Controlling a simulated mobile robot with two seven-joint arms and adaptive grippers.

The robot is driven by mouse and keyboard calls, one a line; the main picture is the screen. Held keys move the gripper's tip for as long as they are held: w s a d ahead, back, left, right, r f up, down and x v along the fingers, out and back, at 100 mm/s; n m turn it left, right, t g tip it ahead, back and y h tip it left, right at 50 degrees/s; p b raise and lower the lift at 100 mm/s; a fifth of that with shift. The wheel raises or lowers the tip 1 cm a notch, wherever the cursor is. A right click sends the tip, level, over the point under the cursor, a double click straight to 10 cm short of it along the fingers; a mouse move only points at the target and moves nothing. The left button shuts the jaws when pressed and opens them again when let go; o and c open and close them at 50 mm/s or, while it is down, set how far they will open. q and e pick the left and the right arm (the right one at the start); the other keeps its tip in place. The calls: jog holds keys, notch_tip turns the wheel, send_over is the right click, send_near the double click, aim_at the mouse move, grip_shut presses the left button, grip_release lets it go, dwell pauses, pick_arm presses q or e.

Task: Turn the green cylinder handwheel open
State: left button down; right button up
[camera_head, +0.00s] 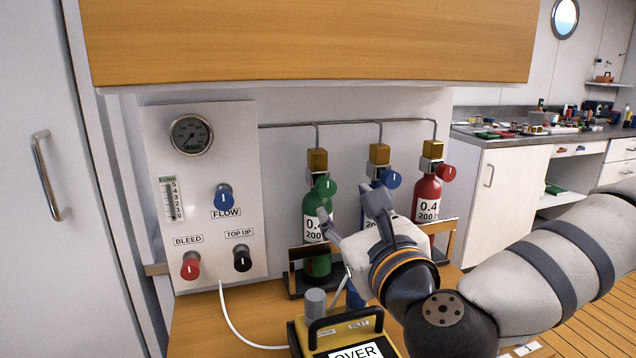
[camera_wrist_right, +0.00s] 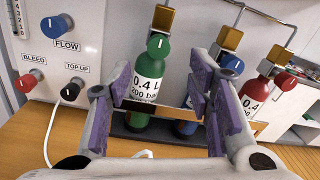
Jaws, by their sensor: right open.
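The green cylinder (camera_head: 317,262) stands upright in a rack, below a brass valve block, with a white label on its body. Its round green handwheel (camera_head: 326,186) faces outward with a white mark; it also shows in the right wrist view (camera_wrist_right: 158,43). My right gripper (camera_head: 344,222) is in front of the cylinders, below and a little right of the green handwheel. In the right wrist view the gripper (camera_wrist_right: 160,85) is open, its purple-padded fingers spread either side of the green cylinder's body, with nothing held. My left gripper is not in view.
A blue cylinder (camera_wrist_right: 185,128) and a red cylinder (camera_head: 428,193) stand to the right. At left is a white panel (camera_head: 245,140) with a gauge and FLOW, BLEED and TOP UP knobs. A yellow case (camera_head: 303,343) is low in front. A wooden cabinet (camera_head: 300,40) hangs above.

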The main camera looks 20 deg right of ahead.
aim_at(328, 188)
jog(key=w+b, duration=0.3)
jog(key=w, duration=0.8)
jog(key=shift+f, duration=0.15)
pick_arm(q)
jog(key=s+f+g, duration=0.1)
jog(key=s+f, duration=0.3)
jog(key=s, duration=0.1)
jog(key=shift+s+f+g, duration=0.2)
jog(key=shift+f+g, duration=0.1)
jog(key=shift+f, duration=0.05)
pick_arm(e)
jog(key=shift+s, duration=0.1)
jog(key=shift+c, duration=0.4)
grip_shut()
